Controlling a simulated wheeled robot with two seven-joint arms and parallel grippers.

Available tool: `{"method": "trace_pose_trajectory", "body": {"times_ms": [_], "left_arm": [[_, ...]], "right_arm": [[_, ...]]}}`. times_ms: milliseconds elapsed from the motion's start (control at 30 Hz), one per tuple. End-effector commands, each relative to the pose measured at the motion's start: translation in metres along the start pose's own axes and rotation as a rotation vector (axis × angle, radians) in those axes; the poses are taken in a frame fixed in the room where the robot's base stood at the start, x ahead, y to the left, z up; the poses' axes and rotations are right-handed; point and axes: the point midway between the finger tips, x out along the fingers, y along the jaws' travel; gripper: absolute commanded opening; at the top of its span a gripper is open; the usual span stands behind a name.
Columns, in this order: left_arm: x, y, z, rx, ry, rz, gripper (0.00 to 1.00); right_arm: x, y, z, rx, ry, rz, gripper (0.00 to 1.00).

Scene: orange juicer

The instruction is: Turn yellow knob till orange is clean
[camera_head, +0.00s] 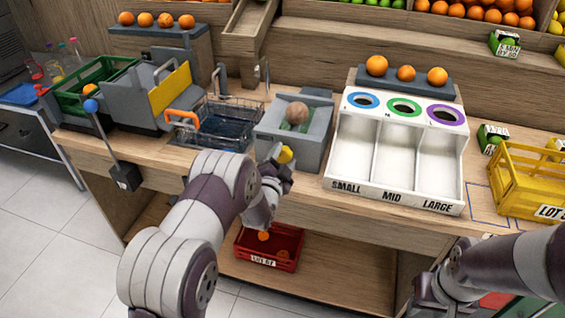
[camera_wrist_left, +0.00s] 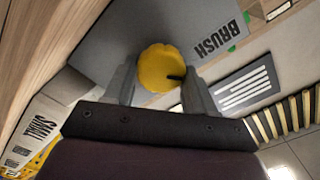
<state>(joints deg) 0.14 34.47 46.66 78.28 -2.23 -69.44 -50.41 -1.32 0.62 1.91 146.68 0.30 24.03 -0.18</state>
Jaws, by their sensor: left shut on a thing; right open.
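The yellow knob (camera_head: 285,154) sits on the front face of the grey brush box (camera_head: 316,148). In the left wrist view the knob (camera_wrist_left: 160,68) is between the two fingers of my left gripper (camera_wrist_left: 158,88), with a dark mark on its right side. My left gripper (camera_head: 274,168) is shut on the knob. A brownish orange (camera_head: 297,112) rests in the box's opening, above green parts. My right gripper (camera_head: 432,292) is open and empty in front of the table at the lower right.
A white sorter (camera_head: 395,190) marked SMALL, MID, LARGE stands right of the box. A yellow crate (camera_head: 528,205) is at the right, and a red crate (camera_head: 270,262) sits on the lower shelf.

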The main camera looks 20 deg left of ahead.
Motion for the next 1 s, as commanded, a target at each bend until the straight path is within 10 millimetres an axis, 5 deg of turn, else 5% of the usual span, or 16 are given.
{"method": "trace_pose_trajectory", "body": {"times_ms": [400,933,967,1000], "left_arm": [[-0.0001,0.0017,0.0005,0.169,0.0,0.001,0.25],[-0.0001,0.0011,0.0,0.19,0.0,0.001,0.25],[-0.0001,0.0011,0.0,0.19,0.0,0.001,0.61],[-0.0001,0.0011,0.0,0.19,0.0,0.001,0.74]], "right_arm": [[0.013,0.0,0.0015,0.0,0.0,0.0,0.43],[0.0137,0.0,0.0016,0.0,0.0,0.0,0.43],[0.0137,0.0,0.0016,0.0,0.0,0.0,0.43],[0.0137,0.0,0.0016,0.0,0.0,0.0,0.43]]}}
